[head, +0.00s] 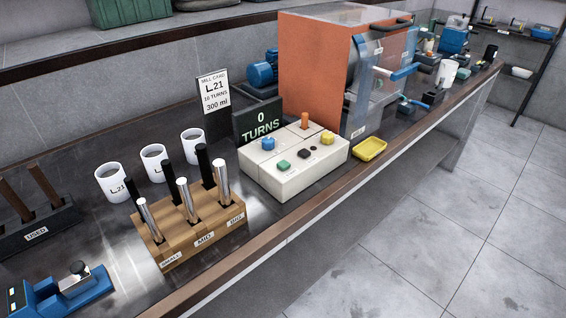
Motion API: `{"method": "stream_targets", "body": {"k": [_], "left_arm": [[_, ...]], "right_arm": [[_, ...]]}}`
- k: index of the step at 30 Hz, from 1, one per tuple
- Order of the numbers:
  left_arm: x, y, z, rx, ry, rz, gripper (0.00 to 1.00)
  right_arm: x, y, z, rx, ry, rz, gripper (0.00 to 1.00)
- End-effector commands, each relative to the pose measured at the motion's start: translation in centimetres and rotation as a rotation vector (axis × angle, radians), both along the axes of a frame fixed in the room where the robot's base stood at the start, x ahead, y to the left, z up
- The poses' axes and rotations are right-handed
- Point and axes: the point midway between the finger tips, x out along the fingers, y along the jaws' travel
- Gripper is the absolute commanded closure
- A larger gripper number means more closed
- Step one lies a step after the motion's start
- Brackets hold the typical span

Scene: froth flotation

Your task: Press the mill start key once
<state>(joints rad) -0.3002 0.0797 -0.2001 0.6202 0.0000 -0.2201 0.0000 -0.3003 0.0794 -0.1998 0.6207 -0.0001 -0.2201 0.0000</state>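A white control box (290,182) stands on the bench with several coloured controls on top. A green key (284,166) is at its front left, a blue knob (268,144) at its back left and a yellow knob (327,138) at its right. A small dark control (304,153) sits between, and an orange lever (305,120) stands at the back. Their labels are too small to read, so I cannot tell which is the mill start key. The display (258,123) behind reads "0 TURNS". Neither of my grippers is in view.
A wooden block (208,240) with upright metal-and-black handled tools stands left of the box. White cups (111,184) are behind it. A yellow tray (370,149) lies right of the box. An orange mill housing (315,65) rises behind. A blue device (75,290) is at front left.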

Motion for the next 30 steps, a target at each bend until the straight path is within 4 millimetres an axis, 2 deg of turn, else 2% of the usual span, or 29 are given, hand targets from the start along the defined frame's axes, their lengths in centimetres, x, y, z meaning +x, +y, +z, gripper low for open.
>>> {"method": "stream_targets", "body": {"k": [1,6,7,30], "left_arm": [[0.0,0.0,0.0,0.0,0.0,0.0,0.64],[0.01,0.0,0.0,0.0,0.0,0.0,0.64],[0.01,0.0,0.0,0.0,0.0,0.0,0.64],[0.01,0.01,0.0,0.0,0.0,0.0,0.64]], "right_arm": [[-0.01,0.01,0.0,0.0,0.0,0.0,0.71],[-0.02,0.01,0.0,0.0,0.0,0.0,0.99],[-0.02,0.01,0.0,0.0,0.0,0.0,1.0],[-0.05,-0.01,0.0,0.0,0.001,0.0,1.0]]}}
